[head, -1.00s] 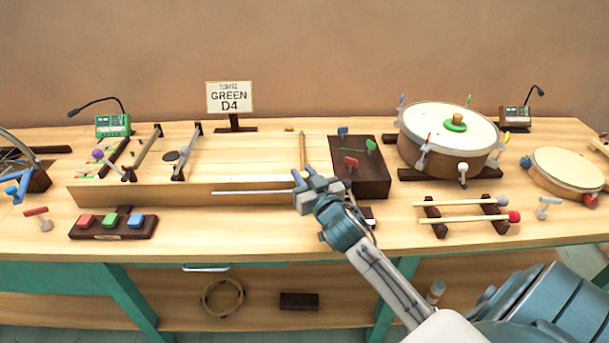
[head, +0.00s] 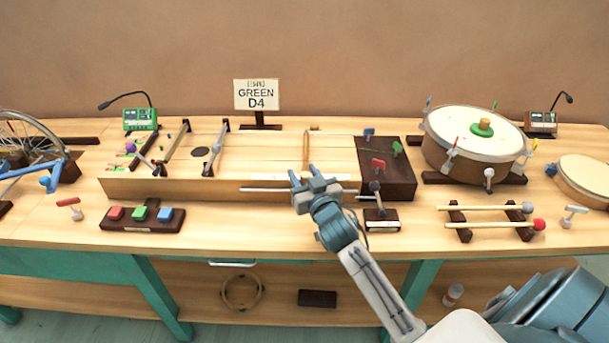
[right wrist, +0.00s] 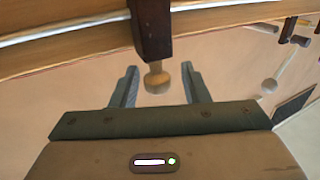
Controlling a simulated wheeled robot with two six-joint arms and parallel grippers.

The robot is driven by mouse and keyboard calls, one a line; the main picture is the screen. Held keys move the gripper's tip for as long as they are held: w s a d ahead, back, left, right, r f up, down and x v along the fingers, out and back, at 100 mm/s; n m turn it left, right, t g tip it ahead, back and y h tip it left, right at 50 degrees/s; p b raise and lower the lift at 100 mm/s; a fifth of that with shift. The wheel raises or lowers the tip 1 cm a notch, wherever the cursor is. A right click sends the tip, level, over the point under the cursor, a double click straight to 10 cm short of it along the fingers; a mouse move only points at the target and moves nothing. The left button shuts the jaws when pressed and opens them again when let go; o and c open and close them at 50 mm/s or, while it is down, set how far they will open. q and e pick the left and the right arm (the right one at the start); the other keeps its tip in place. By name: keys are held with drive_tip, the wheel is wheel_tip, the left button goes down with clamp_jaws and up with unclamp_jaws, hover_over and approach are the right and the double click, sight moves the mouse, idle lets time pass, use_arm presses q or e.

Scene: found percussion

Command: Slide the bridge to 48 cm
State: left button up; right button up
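The light wooden bridge (head: 306,150) stands across the long stringed box (head: 230,189), left of the dark block at its right end. My right gripper (head: 306,176) is at the box's front edge, just in front of the bridge. In the right wrist view, a dark wooden end piece (right wrist: 151,30) with a small round pale knob (right wrist: 156,82) reaches between its two fingers. The fingers (right wrist: 160,88) stand apart, one on each side of the knob, with gaps visible. The bridge's near end is hidden behind the gripper in the head view. My left gripper is not in view.
Two dark bridge-like bars (head: 214,150) cross the box further left. The dark block (head: 390,175) carries coloured levers. A drum (head: 470,140), mallets on a rack (head: 485,218) and a three-button board (head: 142,219) stand nearby.

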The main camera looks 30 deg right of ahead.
drive_tip(key=shift+s+f, duration=0.1)
drive_tip(key=shift+s, duration=0.5)
use_arm(q)
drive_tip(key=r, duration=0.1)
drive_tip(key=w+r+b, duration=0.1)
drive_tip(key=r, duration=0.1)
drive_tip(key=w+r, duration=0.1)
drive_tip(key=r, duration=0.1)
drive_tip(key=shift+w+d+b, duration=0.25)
drive_tip(key=shift+b, duration=0.15)
use_arm(e)
drive_tip(key=s+a, duration=0.1)
drive_tip(key=s, duration=0.8)
drive_tip(key=shift+s+a, duration=0.25)
drive_tip(key=shift+a, duration=0.1)
